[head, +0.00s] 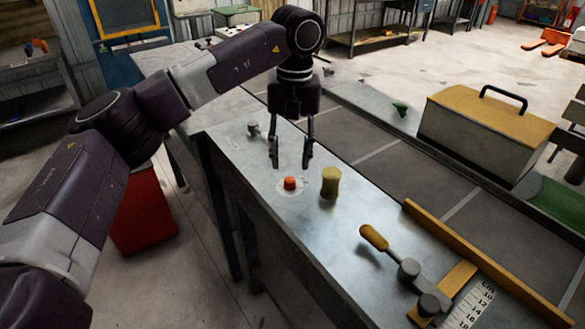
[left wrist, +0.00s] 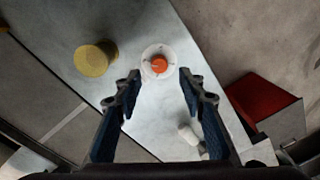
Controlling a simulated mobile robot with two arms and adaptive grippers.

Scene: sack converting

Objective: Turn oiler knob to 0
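The orange oiler knob (head: 290,183) sits on a round white dial on the grey bench top. In the left wrist view the knob (left wrist: 159,65) and its pale dial (left wrist: 149,74) lie just beyond the fingertips, centred between them. The dial's marks are too small to read. My left gripper (head: 291,164) is open and empty, pointing down above and slightly behind the knob, apart from it. Its two fingers also show in the left wrist view (left wrist: 159,76). My right gripper is not in view.
A yellow-olive cylinder (head: 330,182) stands close right of the knob. A small grey-white handle (head: 254,128) lies behind it. A yellow-handled lever (head: 374,237) and scale (head: 470,308) are nearer front right. A yellow-lidded box (head: 487,125) stands across the belt.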

